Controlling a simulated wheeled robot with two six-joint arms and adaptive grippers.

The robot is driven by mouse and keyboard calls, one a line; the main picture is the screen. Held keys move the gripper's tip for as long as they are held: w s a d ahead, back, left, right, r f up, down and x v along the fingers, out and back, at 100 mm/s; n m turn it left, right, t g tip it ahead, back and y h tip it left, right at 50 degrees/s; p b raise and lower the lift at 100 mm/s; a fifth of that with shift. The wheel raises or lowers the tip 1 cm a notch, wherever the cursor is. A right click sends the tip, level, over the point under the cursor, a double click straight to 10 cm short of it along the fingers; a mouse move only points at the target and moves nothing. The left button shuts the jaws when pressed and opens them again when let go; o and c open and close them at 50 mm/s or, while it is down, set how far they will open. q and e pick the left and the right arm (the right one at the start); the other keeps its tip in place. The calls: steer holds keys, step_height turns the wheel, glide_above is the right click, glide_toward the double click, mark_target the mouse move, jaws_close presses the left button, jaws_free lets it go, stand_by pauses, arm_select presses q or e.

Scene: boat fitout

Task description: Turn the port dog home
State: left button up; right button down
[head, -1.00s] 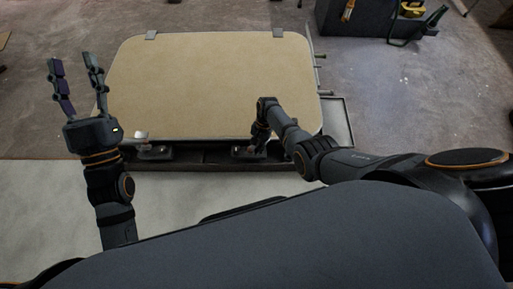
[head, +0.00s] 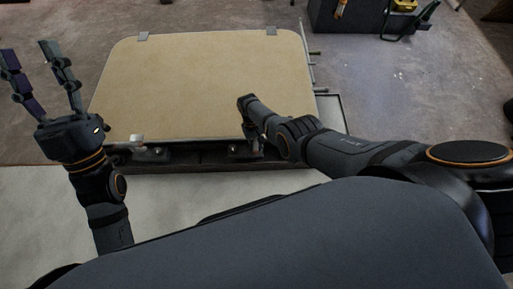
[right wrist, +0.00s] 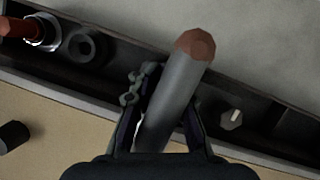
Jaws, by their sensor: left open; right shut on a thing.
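A tan hatch panel (head: 205,85) lies in front of me with a dark frame strip along its near edge. Two dog fittings sit on that strip, a left one (head: 148,154) and a right one (head: 240,151). My right gripper (head: 256,146) is at the right fitting, its fingers partly hidden by my arm. In the right wrist view it is shut around a grey round handle (right wrist: 180,90) with a red-brown end. I cannot tell whether this handle is the port dog's. My left gripper (head: 42,82) is open and empty, left of the panel with fingers pointing away.
The right wrist view shows a red-ended rod in a bright ring (right wrist: 40,32), a dark round socket (right wrist: 87,46) and a small knob with a pale mark (right wrist: 231,119). A dark bin with tools (head: 350,18) stands at the far right.

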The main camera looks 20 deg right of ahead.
steer(key=shift+w+n, duration=0.1)
steer(key=shift+n, duration=0.3)
steer(key=c, duration=1.2)
jaws_free()
steer(key=v, duration=1.2)
steer(key=shift+a, duration=0.15)
